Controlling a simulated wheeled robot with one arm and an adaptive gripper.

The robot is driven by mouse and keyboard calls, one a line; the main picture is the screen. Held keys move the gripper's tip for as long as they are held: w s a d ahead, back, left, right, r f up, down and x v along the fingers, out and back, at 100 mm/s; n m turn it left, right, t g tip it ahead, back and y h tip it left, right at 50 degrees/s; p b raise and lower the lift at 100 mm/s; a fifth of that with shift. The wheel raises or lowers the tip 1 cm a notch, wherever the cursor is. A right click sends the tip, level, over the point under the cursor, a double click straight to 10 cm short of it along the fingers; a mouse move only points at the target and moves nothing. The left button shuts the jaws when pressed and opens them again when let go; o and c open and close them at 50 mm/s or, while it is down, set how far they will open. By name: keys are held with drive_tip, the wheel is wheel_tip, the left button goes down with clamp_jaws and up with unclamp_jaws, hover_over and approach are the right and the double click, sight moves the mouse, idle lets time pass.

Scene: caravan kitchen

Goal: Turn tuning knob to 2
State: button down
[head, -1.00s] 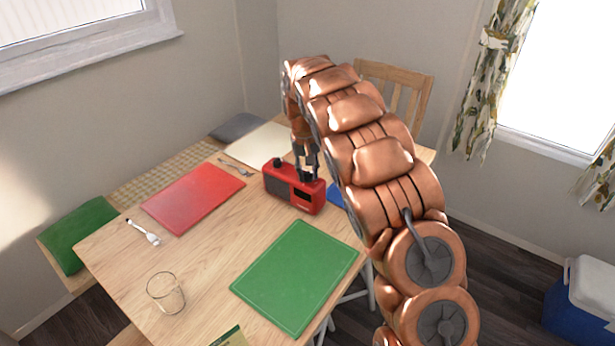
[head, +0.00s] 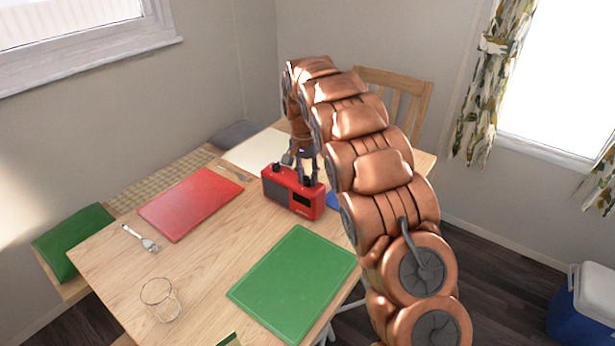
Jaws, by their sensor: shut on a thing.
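A red radio (head: 279,192) with a dark front panel stands upright on the wooden table. A small dark knob (head: 277,168) stands at the left of its top. My gripper (head: 306,176) reaches down from above onto the right part of the radio's top. Its fingers are shut on a second dark knob (head: 307,182) there, mostly hidden between the fingertips. The knob's markings and pointer are too small to read, so I cannot tell its setting.
A green board (head: 293,285) lies in front of the radio, a red board (head: 190,203) to its left and a cream board (head: 258,150) behind. A spoon (head: 148,243) and a glass (head: 160,300) are at the table's left. A blue object (head: 333,201) is partly behind my arm.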

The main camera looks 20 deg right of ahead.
sight(304, 176)
idle(0.4)
drive_tip(key=c, duration=0.9)
unclamp_jaws()
drive_tip(key=shift+r, duration=0.1)
drive_tip(key=shift+w+a+r, duration=0.1)
drive_tip(key=shift+r, duration=1.85)
drive_tip(key=shift+w+a+r, duration=0.1)
drive_tip(key=shift+a+r, duration=0.05)
drive_tip(key=shift+r, duration=1.8)
drive_tip(key=shift+w+a+r, duration=0.1)
drive_tip(key=shift+r, duration=1.85)
drive_tip(key=shift+r, duration=0.1)
